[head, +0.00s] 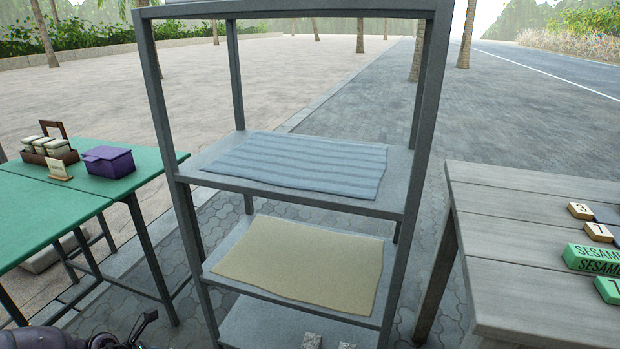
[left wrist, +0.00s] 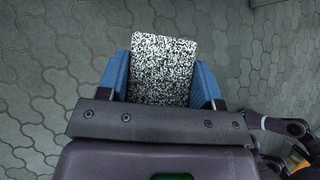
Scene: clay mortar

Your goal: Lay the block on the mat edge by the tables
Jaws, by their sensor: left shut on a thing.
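A speckled black-and-white block (left wrist: 163,65) is between the blue fingers of my left gripper (left wrist: 162,78) in the left wrist view. The gripper is shut on it, above grey paving. In the head view, a blue-grey striped mat (head: 300,163) lies on the upper visible board of a grey metal shelf (head: 160,110). A beige mat (head: 300,262) lies on the board below. Both mats look bare. A green table (head: 40,215) stands left of the shelf and a grey wooden table (head: 530,240) right of it. My right gripper is not seen.
The green table holds a purple box (head: 108,162) and a wooden caddy with jars (head: 50,148). The wooden table holds green sesame boxes (head: 592,259) and number blocks (head: 580,211). Speckled pieces (head: 312,341) show on the lowest visible board. Shelf posts flank the mats.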

